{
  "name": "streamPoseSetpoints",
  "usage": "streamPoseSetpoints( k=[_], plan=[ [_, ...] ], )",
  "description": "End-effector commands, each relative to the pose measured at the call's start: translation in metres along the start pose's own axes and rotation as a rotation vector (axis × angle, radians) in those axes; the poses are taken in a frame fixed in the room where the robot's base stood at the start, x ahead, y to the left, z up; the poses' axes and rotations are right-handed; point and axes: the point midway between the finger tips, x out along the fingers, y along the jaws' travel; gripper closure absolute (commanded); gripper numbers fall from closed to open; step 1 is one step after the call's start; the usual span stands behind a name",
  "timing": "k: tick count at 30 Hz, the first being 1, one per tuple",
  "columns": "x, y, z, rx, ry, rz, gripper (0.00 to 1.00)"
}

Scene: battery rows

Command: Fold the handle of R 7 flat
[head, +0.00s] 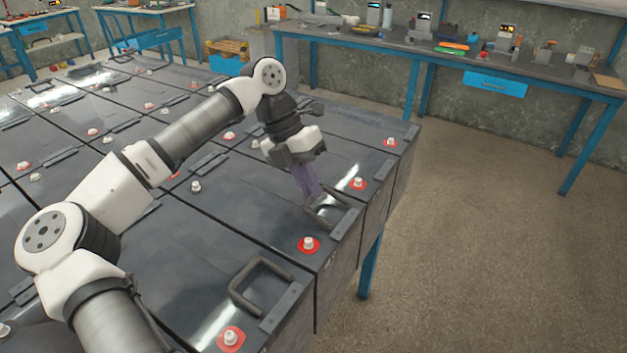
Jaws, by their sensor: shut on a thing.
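My gripper (314,195) points down at the near right end of a dark battery (268,192). Its purple-grey fingers are shut on that battery's dark loop handle (342,200), at the side of the loop away from its hinge strip. The loop is tilted up from the lid, not flat. The fingers hide part of the handle. I can read no row label here, so I cannot tell from the picture that this battery is R 7.
White-capped terminals on red pads (308,245) stand near the handles. Many batteries fill the left. A blue-legged workbench (440,60) with tools stands behind. The floor (480,250) at right is clear.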

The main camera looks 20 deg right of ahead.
Motion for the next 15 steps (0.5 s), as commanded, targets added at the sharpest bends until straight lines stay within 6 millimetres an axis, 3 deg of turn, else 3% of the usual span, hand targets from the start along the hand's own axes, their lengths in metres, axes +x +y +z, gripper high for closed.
streamPoseSetpoints(
  k=[15],
  plan=[
    [0.0080,0.0109,-0.0001,-0.002,0.000,-0.155,1.00]
  ],
)
